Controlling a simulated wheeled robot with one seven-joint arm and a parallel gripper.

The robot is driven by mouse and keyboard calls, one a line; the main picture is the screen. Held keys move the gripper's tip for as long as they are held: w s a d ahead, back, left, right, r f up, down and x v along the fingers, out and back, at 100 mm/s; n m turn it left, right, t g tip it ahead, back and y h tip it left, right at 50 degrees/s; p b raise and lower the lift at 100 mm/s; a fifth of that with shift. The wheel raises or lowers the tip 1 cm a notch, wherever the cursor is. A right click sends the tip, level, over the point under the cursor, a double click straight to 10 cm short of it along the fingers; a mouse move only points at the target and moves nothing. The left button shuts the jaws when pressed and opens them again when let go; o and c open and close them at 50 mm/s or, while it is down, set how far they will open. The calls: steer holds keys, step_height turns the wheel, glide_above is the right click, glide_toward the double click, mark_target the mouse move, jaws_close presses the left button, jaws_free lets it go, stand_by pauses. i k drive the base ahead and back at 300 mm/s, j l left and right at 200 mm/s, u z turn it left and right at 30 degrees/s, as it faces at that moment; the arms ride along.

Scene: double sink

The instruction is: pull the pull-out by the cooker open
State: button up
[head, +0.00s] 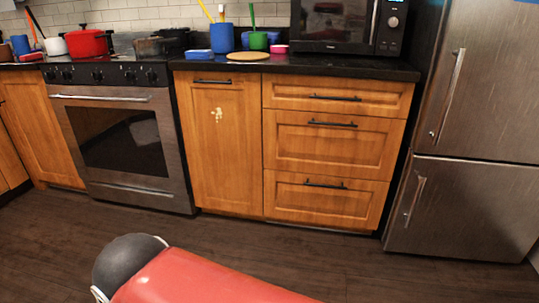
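The pull-out by the cooker is a tall, narrow wooden front (208,150) right of the cooker (123,140). It is shut, flush with the drawers beside it. A dark horizontal bar handle (212,81) sits near its top, and a pale mark shows on its upper middle. My gripper is not in view. Only a red part of my arm with a dark grey rounded end shows at the bottom, over the floor.
Three shut drawers (333,147) with dark handles stand right of the pull-out, then a steel fridge (481,130). The dark counter (300,65) holds cups and a microwave (340,25). The wooden floor (270,240) before the cabinets looks clear.

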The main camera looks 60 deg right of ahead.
mark_target(221, 113)
steer(key=z, duration=1.6)
